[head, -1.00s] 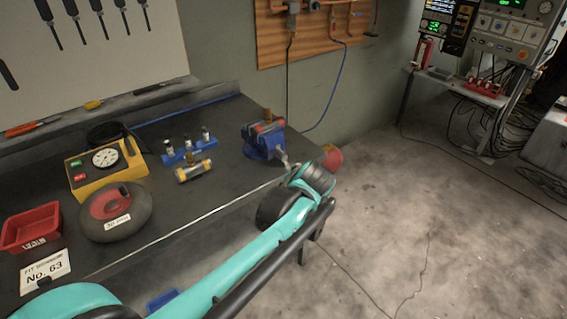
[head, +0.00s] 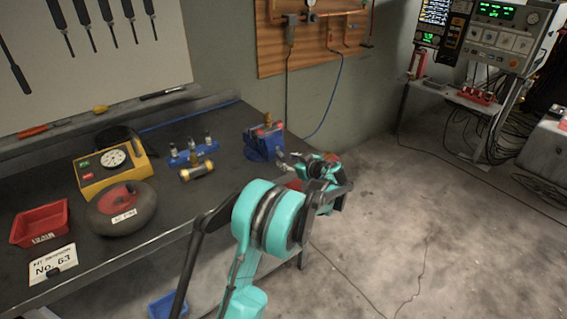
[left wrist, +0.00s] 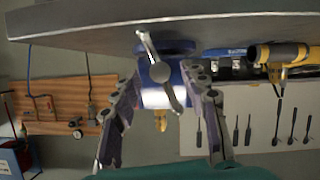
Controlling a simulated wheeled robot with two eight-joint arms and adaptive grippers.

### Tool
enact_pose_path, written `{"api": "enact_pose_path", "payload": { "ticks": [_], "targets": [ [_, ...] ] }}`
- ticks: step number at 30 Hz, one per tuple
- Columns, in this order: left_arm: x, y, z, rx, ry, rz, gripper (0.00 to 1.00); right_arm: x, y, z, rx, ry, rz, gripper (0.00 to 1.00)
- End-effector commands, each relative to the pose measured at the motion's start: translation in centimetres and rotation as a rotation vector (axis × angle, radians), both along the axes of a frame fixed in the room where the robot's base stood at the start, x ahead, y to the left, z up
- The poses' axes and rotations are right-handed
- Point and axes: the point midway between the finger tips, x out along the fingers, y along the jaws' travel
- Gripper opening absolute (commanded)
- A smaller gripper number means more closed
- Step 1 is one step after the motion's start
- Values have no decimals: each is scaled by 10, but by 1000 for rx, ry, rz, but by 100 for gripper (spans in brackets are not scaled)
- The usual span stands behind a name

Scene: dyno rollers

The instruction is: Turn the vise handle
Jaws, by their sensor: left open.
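The blue vise (head: 262,144) is mounted at the right end of the dark workbench. Its metal handle, a bar through a round screw end, shows in the left wrist view (left wrist: 160,71), slanted in front of the blue body. My left gripper (head: 298,159) is just off the bench edge, facing the vise's handle side. In the left wrist view its two fingers (left wrist: 163,82) are spread apart, one on each side of the handle, and nothing is gripped. Whether a finger touches the bar cannot be told. My right gripper is not in view.
The workbench (head: 210,125) holds a yellow gauge box (head: 100,175), a dark round roller (head: 122,213), a red tray (head: 40,225) and a brass cylinder (head: 198,171). A red object sits behind my gripper.

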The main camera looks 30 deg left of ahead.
Motion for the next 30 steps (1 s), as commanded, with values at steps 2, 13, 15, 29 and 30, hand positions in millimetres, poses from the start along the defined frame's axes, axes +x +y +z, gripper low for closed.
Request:
{"api": "enact_pose_path", "payload": {
  "ticks": [2,13,15,29,30],
  "targets": [
    [5,12,-8,0,1,2,44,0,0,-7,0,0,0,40],
    [15,32,-14,-1,1,-1,44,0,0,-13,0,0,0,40],
    [15,32,-14,-1,1,-1,44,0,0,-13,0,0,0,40],
    [15,31,-14,1,4,-2,0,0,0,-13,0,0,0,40],
    [15,31,-14,2,7,-2,0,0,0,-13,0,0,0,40]
  ]
}}
